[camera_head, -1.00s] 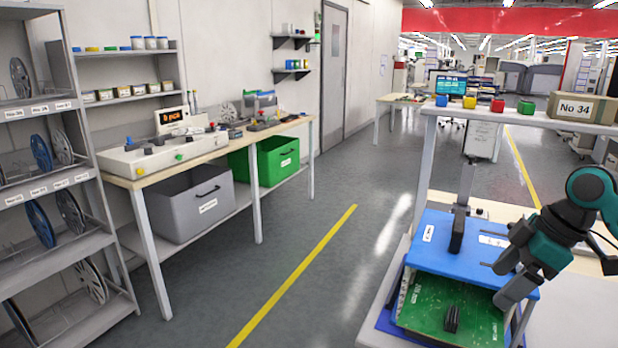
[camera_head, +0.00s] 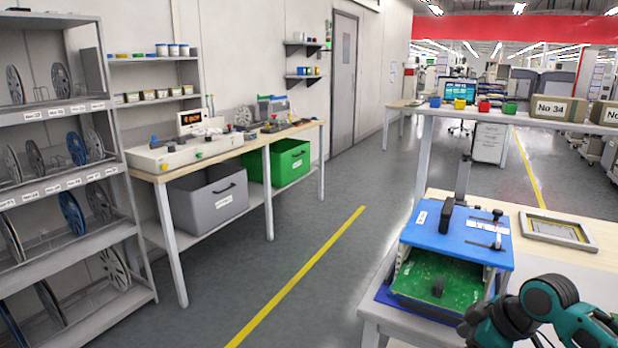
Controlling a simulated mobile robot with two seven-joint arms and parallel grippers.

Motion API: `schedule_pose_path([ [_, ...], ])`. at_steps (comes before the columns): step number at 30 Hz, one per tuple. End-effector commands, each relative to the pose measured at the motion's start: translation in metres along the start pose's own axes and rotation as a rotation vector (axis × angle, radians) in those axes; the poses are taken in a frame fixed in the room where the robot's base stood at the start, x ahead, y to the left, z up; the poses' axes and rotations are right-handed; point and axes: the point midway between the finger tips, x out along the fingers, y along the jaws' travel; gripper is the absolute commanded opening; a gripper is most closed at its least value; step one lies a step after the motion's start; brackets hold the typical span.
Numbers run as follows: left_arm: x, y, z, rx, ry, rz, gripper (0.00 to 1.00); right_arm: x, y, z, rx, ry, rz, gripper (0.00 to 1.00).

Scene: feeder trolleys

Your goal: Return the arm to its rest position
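My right arm shows at the bottom right as teal and black links. Its gripper end (camera_head: 476,328) is low at the bottom edge, in front of and right of the blue-topped fixture (camera_head: 424,234). The fingers are not clear enough to tell open from shut. A green circuit board (camera_head: 462,290) lies inside the fixture under its blue top, with a small dark part (camera_head: 437,288) standing on it. My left gripper is out of view.
The fixture stands on a pale table (camera_head: 590,262), with a flat frame (camera_head: 560,231) to its right. A raised shelf behind carries small coloured bins (camera_head: 483,107) and a box marked No 34 (camera_head: 558,108). The floor (camera_head: 330,285) on the left is clear.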

Motion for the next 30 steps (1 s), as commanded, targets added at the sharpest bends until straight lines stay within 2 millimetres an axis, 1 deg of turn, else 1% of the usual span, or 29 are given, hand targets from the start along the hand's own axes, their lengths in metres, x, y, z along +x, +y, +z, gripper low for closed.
schedule_pose_path([
  [1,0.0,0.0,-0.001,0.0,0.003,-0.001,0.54,0.025,-0.02,0.006,0.031,0.024,0.006,0.83],
  [2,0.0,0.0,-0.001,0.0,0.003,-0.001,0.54,0.036,-0.029,0.008,0.052,0.042,0.02,0.83],
  [3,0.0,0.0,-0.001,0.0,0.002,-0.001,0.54,0.051,-0.042,0.012,0.08,0.068,0.039,0.83],
  [5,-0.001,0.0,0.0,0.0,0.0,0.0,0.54,0.071,-0.061,0.018,0.126,0.109,0.07,0.83],
  [6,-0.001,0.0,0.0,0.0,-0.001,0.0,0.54,0.082,-0.075,0.023,0.157,0.136,0.091,0.83],
  [10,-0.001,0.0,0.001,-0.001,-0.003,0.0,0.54,0.106,-0.119,0.041,0.264,0.226,0.16,0.83],
  [12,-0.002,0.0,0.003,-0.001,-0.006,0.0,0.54,0.112,-0.142,0.051,0.322,0.272,0.202,0.83],
  [15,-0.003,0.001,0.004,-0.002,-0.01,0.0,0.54,0.112,-0.172,0.067,0.396,0.33,0.261,0.83],
  [18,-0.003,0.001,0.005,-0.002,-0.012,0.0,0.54,0.107,-0.195,0.082,0.449,0.373,0.314,0.83],
  [21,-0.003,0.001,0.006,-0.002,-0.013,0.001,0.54,0.1,-0.211,0.092,0.481,0.402,0.352,0.83],
  [25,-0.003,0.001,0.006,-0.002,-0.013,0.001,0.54,0.094,-0.221,0.098,0.497,0.421,0.38,0.83],
  [30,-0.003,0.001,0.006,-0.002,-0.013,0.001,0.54,0.093,-0.222,0.099,0.498,0.427,0.387,0.83],
])
